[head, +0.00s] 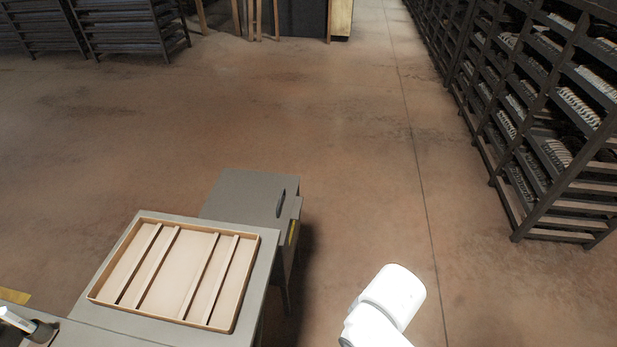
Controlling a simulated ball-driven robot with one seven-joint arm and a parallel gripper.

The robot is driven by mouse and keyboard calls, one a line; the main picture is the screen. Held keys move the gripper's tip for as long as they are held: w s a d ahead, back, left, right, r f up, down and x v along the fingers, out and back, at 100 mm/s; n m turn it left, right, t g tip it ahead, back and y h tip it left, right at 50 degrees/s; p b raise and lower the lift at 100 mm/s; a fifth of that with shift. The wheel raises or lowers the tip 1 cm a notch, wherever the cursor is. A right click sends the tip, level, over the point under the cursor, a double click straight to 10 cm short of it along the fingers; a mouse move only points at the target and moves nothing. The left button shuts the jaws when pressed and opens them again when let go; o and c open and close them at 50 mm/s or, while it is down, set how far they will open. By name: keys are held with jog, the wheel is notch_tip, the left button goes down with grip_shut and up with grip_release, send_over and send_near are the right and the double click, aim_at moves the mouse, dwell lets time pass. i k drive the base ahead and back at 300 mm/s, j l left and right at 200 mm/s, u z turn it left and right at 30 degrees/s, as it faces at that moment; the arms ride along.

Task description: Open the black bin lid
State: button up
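A dark grey box-shaped bin (289,243) stands on the floor just behind the grey table. Its flat grey lid (245,190) looks closed. A black handle (280,204) sits near the lid's right edge, and a small yellow mark shows on the right side. The table and tray hide the bin's near left part. I cannot tell whether this is the bin called black. A white link of my arm shows at the bottom, to the right of the bin and apart from it in the picture. My gripper is not in view.
A shallow wooden tray with slats (250,270) lies on the grey table (268,262). A dark item with a white part (25,325) is at the lower left. A rack of brake shoes (540,120) lines the right. The floor (350,170) between is clear.

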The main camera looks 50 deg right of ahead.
aim_at(253, 198)
jog(key=z, duration=0.35)
jog(key=i+u, duration=0.35)
jog(key=i, duration=0.2)
jog(key=i+l+u, duration=0.15)
jog(key=i+u, duration=0.2)
jog(key=i, duration=0.15)
